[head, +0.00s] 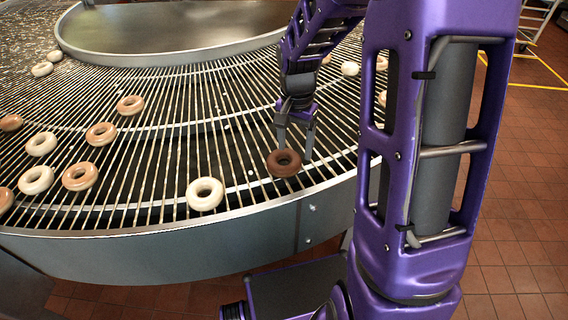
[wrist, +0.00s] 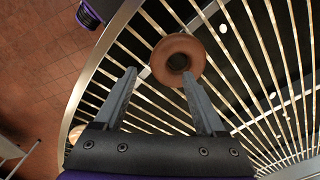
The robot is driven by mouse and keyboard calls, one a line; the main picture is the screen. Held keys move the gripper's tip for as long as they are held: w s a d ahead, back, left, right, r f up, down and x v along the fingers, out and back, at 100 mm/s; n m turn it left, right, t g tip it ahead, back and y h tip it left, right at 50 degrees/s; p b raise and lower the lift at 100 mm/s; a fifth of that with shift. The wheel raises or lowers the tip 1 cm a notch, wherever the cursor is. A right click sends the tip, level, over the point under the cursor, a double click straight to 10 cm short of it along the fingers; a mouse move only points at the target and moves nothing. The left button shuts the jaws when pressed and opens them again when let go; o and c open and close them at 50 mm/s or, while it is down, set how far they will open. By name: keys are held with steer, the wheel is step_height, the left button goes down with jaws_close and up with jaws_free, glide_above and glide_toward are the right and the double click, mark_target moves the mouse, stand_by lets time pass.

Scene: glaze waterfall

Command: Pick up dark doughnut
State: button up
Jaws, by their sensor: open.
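The dark doughnut (head: 284,163) is a chocolate-brown ring lying flat on the wire conveyor near its outer edge. In the wrist view the dark doughnut (wrist: 178,60) lies beyond the fingertips, closer to the right finger. My gripper (head: 296,150) is open and just above the dark doughnut in the head view. In the wrist view my gripper (wrist: 160,78) shows two separated fingers with nothing held. The right fingertip overlaps the doughnut's lower edge in that picture; whether they touch I cannot tell.
The curved wire conveyor (head: 150,215) has a raised metal rim. A white doughnut (head: 205,194) lies left of the dark one. Several white and tan doughnuts (head: 80,176) lie farther left. Pale doughnuts (head: 350,68) lie behind my arm.

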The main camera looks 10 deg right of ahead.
mark_target(295, 163)
step_height(295, 163, down, 6)
steer(key=shift+s+r+b, duration=0.1)
steer(key=shift+s+b, duration=0.05)
steer(key=shift+b, duration=0.15)
jaws_close()
stand_by(0.3)
